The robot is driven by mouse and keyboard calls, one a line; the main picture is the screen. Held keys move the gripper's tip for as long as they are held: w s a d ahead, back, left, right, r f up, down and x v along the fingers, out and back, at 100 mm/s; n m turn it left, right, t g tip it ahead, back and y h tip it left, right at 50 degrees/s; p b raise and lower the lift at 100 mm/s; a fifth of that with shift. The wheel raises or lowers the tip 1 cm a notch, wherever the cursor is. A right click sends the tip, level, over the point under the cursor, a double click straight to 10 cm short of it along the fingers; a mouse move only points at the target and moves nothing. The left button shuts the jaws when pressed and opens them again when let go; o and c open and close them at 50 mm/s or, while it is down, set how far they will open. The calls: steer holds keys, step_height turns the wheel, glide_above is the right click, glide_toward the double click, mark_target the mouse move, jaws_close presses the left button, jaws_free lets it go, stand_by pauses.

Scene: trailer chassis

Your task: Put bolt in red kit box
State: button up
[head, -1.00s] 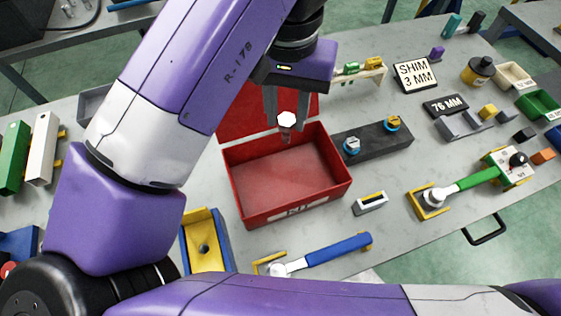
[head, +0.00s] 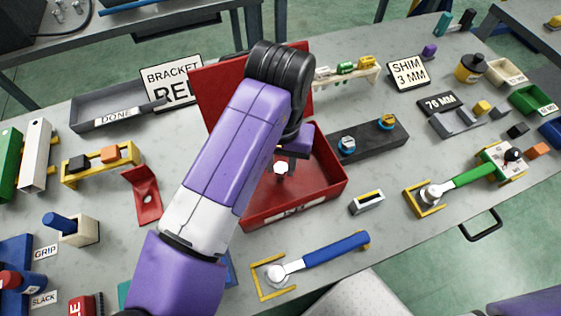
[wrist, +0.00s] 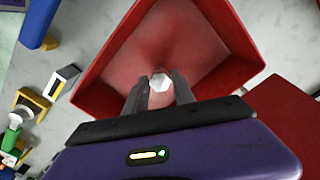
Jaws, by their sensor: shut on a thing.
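The red kit box (head: 330,179) stands open on the table in the head view, its lid raised at the back. My gripper (head: 281,172) is over the inside of the box, partly hidden behind my arm. It is shut on a bolt with a white hexagonal head (head: 281,167). In the wrist view the bolt head (wrist: 160,83) sits between the two fingertips (wrist: 160,93). The red box floor (wrist: 190,40) lies below and its walls surround the bolt. I cannot tell whether the bolt's lower end touches the floor.
A dark block with blue-ringed bolts (head: 372,142) stands right of the box. A grey DONE tray (head: 120,107) is at the back left.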

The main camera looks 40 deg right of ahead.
mark_target(281, 168)
steer(key=shift+f, duration=0.3)
steer(key=o, duration=1.1)
steer(key=shift+r, duration=0.1)
step_height(281, 168, up, 12)
steer(key=shift+r, duration=0.15)
